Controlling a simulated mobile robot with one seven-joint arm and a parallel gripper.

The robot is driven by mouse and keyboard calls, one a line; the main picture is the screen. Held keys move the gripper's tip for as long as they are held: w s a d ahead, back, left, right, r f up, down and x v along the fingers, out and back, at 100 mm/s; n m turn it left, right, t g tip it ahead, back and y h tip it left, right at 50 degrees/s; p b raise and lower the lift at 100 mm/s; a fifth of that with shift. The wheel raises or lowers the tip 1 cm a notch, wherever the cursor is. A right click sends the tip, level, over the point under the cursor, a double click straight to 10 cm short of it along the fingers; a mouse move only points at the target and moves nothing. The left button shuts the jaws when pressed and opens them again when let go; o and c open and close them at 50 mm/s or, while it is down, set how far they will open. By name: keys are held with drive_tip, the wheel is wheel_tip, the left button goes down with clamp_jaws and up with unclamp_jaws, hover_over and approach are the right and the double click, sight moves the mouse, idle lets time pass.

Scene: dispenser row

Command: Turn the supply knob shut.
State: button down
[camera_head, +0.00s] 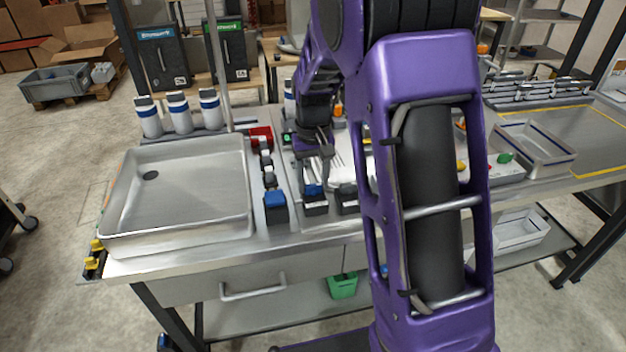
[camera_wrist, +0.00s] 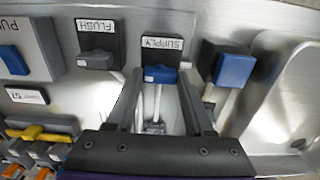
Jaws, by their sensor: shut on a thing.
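The supply knob (camera_wrist: 159,74) is a small grey-blue knob on a black block, below a white label reading SUPPLY (camera_wrist: 161,43) in the wrist view. Its handle appears to lie roughly across the picture. My gripper (camera_wrist: 160,76) reaches up from below with one finger on each side of the knob and is shut on it.
A grey FLUSH knob (camera_wrist: 96,60) sits close on the left in the wrist view, with a blue push button (camera_wrist: 14,60) beyond. A blue-faced block (camera_wrist: 234,68) stands close on the right, before the metal sink (camera_head: 180,190). My arm hides much of the counter's middle.

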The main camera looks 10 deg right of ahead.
sight(313, 186)
drive_tip(key=shift+c, duration=1.4)
unclamp_jaws()
wheel_tip(313, 186, up, 18)
drive_tip(key=p, duration=0.1)
drive_tip(key=shift+f, duration=0.25)
drive_tip(key=shift+s, duration=0.1)
